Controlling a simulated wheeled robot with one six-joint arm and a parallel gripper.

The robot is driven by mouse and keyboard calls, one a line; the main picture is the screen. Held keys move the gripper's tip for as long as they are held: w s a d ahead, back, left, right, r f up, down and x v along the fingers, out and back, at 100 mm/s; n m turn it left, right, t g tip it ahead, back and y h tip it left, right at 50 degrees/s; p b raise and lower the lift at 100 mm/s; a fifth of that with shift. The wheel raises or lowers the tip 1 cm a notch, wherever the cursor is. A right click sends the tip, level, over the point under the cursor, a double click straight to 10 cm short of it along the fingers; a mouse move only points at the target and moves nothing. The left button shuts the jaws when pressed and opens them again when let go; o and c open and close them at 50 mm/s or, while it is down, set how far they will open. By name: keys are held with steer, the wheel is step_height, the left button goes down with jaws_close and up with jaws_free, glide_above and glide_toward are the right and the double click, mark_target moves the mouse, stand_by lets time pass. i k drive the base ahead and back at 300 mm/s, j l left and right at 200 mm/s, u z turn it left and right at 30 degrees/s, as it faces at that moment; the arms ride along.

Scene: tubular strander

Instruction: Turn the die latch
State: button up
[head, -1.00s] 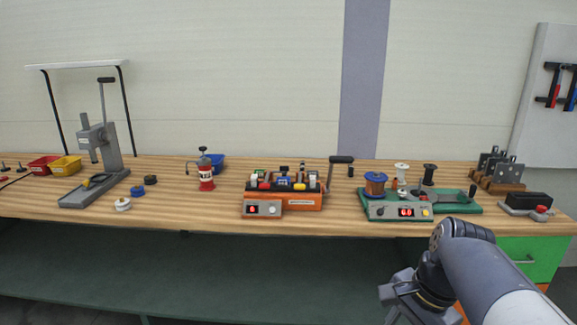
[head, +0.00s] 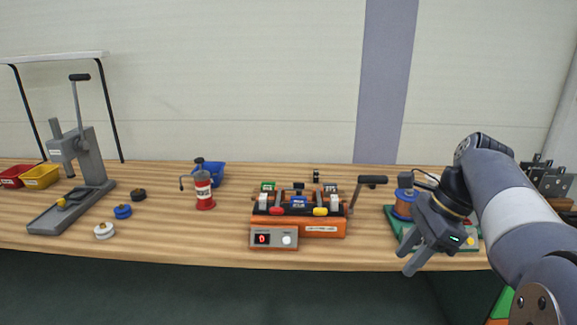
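An orange machine (head: 325,227) stands mid-bench, with a front panel holding a red display and a pale knob (head: 286,240). Which part is the die latch I cannot tell at this size. My gripper (head: 407,254) is right of the orange machine, in front of the green-based machine (head: 396,221), apart from the orange one. Its fingers look spread and empty. My arm hides most of the green-based machine.
A grey lever press (head: 75,185) and small round pucks (head: 122,211) are farther left. Bench between canister and orange machine is clear.

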mark_target(297, 186)
steer(key=i+j, duration=0.25)
steer(key=i, duration=0.25)
steer(key=i+j, duration=0.3)
steer(key=i, duration=0.25)
steer(key=i+j, duration=0.25)
steer(key=i, duration=0.25)
